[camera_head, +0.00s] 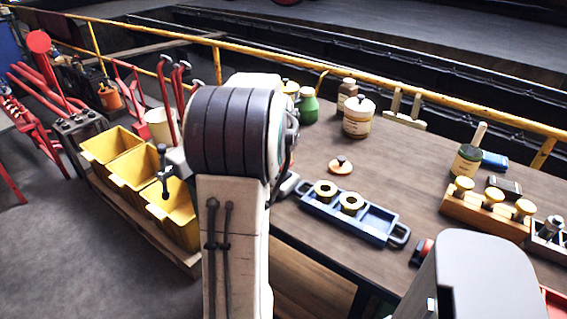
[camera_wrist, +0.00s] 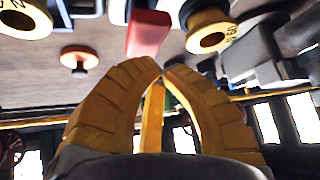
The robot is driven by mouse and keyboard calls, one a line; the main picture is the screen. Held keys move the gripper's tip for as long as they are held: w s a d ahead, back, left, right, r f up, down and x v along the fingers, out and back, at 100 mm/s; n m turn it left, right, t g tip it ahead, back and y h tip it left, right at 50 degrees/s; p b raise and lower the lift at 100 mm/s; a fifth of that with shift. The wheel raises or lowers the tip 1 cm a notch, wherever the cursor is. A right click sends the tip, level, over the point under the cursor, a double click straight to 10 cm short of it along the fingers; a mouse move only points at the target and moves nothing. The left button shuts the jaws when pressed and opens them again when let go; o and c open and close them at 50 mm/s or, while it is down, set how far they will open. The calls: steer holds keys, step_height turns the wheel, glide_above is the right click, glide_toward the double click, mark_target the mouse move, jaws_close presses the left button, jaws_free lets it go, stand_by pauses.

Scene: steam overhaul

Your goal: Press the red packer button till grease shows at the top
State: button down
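My gripper (camera_wrist: 160,70) shows in the wrist view as two ribbed yellow fingers whose tips come together with nothing visible between them. The packer's top and any grease are not visible. In the head view my own arm hides the gripper and the red part.
A blue tray (camera_head: 378,237) holds two brass rings (camera_head: 326,190). Jars (camera_head: 358,117) stand at the back, and a wooden block with brass knobs (camera_head: 485,215) stands at the right. Yellow bins (camera_head: 133,168) are at the left.

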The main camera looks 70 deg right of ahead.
steer(key=shift+f, duration=0.2)
steer(key=shift+f+b, duration=0.25)
steer(key=shift+b, duration=0.25)
steer(key=shift+a+f+b, duration=0.1)
steer(key=shift+f+b, duration=0.9)
steer(key=shift+f, duration=0.2)
stand_by(1.1)
steer(key=shift+r, duration=0.15)
stand_by(0.4)
steer(key=shift+r+p, duration=1.2)
steer(key=shift+r, duration=0.25)
steer(key=shift+r, duration=0.15)
steer(key=shift+r+p, duration=1.8)
steer(key=shift+r, duration=0.55)
steer(key=shift+w, duration=0.15)
